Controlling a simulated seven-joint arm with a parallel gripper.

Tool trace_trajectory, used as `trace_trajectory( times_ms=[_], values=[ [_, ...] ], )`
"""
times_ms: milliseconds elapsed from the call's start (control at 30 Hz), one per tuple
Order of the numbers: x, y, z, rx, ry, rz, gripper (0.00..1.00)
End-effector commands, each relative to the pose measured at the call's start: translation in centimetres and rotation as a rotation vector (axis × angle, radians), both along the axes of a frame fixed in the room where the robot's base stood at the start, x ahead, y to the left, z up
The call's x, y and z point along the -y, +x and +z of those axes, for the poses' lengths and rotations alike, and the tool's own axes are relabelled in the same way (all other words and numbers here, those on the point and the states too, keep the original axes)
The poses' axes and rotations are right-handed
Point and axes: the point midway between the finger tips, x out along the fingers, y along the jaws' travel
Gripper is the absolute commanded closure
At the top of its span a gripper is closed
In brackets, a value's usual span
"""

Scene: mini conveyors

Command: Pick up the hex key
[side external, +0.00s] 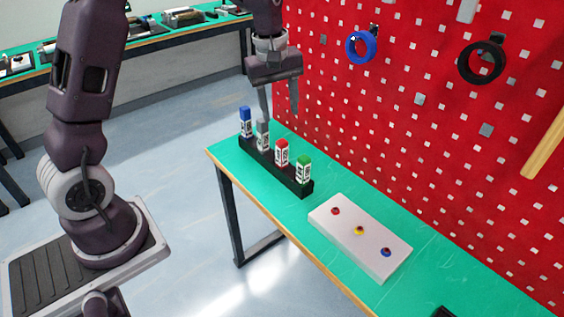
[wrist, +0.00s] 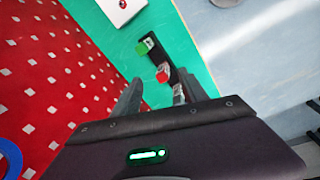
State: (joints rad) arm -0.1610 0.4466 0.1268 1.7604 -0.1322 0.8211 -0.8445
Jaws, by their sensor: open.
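I cannot make out a hex key in either view. My gripper (side external: 279,110) is open and empty, pointing down above the black rack (side external: 305,190) near the pegboard. Its fingers (wrist: 155,96) also show in the wrist view, apart with nothing visible between them. The rack holds upright labelled bottles with a blue cap (side external: 244,112), a grey cap (side external: 262,128), a red cap (side external: 282,146) and a green cap (side external: 304,162). The left finger is close to the grey-capped bottle; whether it touches is unclear. The red cap (wrist: 163,74) and green cap (wrist: 143,47) show ahead of the fingers in the wrist view.
A white block (side external: 340,222) with red, yellow and blue buttons lies on the green bench (side external: 445,265). The red pegboard (side external: 400,130) stands behind, holding a blue ring (side external: 361,47) and a black ring (side external: 482,63). A dark object (side external: 444,312) is cut off at the bottom edge.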

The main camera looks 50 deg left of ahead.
Motion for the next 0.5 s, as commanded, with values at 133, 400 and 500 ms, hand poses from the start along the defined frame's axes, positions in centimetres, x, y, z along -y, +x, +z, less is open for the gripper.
trace_trajectory(
  times_ms=[133, 400, 500],
  values=[
    [-3.7, 3.4, -8.5, -0.095, -0.015, 0.262, 0.49],
    [-4.9, 4.2, -13.5, -0.13, -0.016, 0.374, 0.49],
    [-4.8, 4.2, -15.0, -0.13, -0.016, 0.373, 0.49]
  ],
)
